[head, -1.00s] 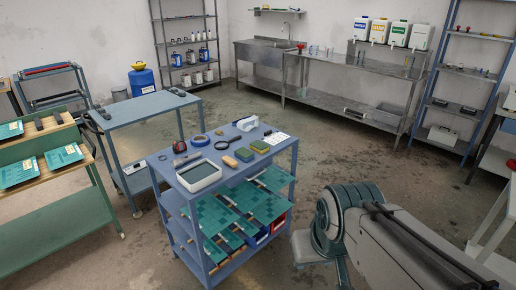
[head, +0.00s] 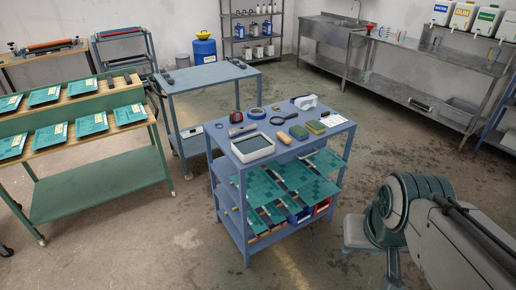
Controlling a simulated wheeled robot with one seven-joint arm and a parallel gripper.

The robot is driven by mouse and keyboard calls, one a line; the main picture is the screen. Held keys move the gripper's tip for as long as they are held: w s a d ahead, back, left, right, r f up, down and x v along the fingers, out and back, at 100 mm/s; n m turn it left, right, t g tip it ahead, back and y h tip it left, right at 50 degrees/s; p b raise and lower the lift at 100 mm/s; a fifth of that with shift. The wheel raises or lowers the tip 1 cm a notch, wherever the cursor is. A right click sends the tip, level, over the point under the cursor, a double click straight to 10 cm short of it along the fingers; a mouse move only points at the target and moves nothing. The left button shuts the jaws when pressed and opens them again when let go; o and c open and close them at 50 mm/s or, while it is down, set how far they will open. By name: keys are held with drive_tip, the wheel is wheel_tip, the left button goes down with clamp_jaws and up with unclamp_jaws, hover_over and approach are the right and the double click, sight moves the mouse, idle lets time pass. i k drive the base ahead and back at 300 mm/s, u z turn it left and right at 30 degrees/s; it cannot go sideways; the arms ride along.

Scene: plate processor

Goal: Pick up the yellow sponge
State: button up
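Small blocks lie on the top of the blue cart (head: 240,140) in the middle of the head view. One is a tan-orange rounded block (head: 284,138). Beside it to the right are two green-topped pads, a near one (head: 299,132) and a far one (head: 316,127), which look like scouring sponges. No plainly yellow sponge stands out, and I cannot tell which block it is. My arm shows at the lower right, apart from the cart. My gripper is not visible.
A white tray (head: 270,152), a magnifying glass (head: 278,121), blue tape (head: 256,113) and a white device (head: 304,102) share the cart top. Teal plates (head: 265,190) stick out below. A green rack (head: 95,185) stands left. Floor (head: 200,250) before the cart is clear.

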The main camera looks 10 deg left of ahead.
sight(314, 126)
drive_tip(key=z, duration=0.6)
drive_tip(key=i, duration=2.95)
drive_tip(key=u, duration=0.85)
